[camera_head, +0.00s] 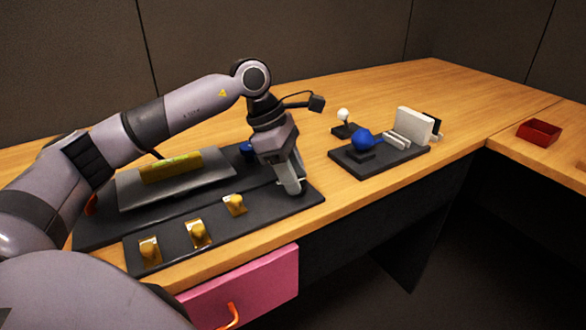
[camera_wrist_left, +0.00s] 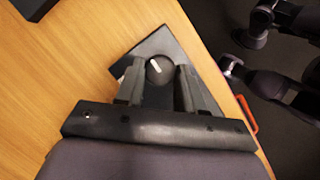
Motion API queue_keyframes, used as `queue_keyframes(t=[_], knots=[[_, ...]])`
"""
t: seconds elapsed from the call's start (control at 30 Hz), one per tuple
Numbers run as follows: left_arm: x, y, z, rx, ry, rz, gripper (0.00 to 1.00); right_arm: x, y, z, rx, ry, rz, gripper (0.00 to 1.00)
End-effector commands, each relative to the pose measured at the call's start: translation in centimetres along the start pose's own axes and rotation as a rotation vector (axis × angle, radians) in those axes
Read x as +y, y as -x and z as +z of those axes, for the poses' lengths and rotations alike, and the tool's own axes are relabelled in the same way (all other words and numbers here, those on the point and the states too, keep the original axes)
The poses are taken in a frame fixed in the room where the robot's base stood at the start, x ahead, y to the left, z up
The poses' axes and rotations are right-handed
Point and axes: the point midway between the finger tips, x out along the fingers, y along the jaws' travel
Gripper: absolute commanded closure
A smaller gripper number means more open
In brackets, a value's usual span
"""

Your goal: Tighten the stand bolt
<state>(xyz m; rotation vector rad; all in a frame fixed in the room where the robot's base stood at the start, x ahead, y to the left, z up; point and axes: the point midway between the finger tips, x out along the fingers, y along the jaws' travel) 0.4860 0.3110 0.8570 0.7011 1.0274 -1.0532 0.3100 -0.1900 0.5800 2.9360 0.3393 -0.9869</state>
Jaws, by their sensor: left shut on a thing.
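The black round bolt head (camera_wrist_left: 157,75) with a white line on it shows between the fingertips in the left wrist view. It sits on a dark plate (camera_wrist_left: 150,43). My left gripper (camera_head: 291,190) reaches down onto the right end of the dark panel (camera_head: 312,195) in the head view. In the left wrist view its two fingers (camera_wrist_left: 160,85) stand on either side of the bolt head, shut on it. In the head view the gripper hides the bolt. The white line is slightly tilted. My right gripper does not show.
The panel carries several yellow pieces (camera_head: 198,233) and a grey plate with a yellow block (camera_head: 170,167). A second dark board with a blue ball (camera_head: 362,139) and a white block (camera_head: 414,125) stands right. A red tray (camera_head: 539,132) is farther right. A pink drawer (camera_head: 240,290) is below.

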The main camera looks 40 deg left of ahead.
Motion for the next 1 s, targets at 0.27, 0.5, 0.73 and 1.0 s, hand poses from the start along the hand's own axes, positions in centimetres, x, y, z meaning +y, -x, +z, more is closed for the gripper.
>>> queue_keyframes(t=[0.27, 0.5, 0.73, 1.0], knots=[[0.3, 0.2, 0.2, -0.003, -0.244, -0.1, 0.93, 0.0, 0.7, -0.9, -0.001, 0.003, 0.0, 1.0], [0.5, 0.1, 0.3, -0.002, -0.44, -0.181, 0.93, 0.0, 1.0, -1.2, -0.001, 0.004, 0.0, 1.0], [0.6, 0.1, 0.3, -0.001, -0.586, -0.24, 0.93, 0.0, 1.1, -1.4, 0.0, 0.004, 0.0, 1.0], [0.6, 0.0, 0.3, 0.0, -0.681, -0.278, 0.93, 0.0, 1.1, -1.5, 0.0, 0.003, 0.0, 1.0]])
